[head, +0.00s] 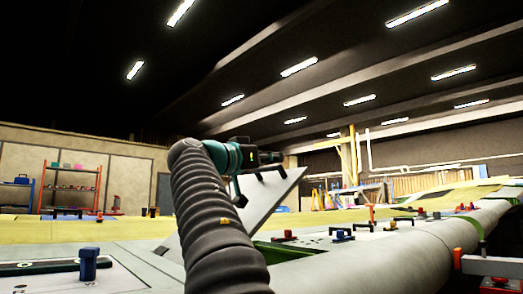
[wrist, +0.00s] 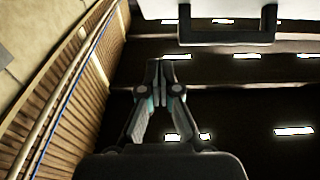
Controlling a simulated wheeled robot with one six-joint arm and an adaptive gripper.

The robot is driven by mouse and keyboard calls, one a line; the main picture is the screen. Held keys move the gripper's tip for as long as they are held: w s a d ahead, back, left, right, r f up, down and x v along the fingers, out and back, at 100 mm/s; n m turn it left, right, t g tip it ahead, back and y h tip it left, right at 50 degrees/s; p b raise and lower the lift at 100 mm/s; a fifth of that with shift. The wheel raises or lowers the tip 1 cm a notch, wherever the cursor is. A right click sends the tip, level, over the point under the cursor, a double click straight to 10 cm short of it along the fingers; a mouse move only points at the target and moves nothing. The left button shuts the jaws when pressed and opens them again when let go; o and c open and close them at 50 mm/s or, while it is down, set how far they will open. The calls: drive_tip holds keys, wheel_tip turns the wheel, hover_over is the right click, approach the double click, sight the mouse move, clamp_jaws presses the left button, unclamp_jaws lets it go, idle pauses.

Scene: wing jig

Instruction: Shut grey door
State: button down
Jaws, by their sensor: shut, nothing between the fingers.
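The grey door (head: 268,205) is a flat light-grey hatch panel. In the head view it stands open, tilted up over a green-edged opening (head: 275,251) in the grey jig surface. My arm covers its left part. In the wrist view a pale panel edge (wrist: 225,8) with a black U-shaped handle (wrist: 226,37) shows at the top, and it looks like this door. My gripper (wrist: 159,66) is shut and empty, below and left of the handle and apart from it in that picture. In the head view my gripper (head: 273,158) is by the door's upper edge.
A blue knob (head: 89,264) stands on the surface at the left. Several small red, black and blue fittings, such as a red one (head: 284,236), stand to the right of the opening. A long grey rounded edge (head: 400,240) runs along the right. Above is open air.

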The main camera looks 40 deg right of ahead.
sight(295, 175)
drive_tip(key=shift+w+d+f+y, duration=0.1)
drive_tip(key=shift+d+f+y, duration=0.8)
drive_tip(key=shift+d, duration=0.15)
drive_tip(key=shift+w+d+f, duration=0.1)
drive_tip(key=shift+d+f, duration=0.8)
drive_tip(key=shift+d, duration=0.1)
drive_tip(key=d+f+y, duration=0.3)
drive_tip(key=d+f, duration=0.1)
drive_tip(key=f, duration=0.5)
drive_tip(key=d+f+g+y+p, duration=0.1)
drive_tip(key=d+f+y, duration=0.3)
drive_tip(key=f, duration=0.6)
drive_tip(key=shift+w+d+y, duration=0.2)
drive_tip(key=shift+w+y, duration=0.1)
drive_tip(key=shift+w, duration=0.15)
drive_tip(key=shift+f, duration=0.1)
drive_tip(key=v, duration=1.2)
drive_tip(key=shift+r, duration=0.45)
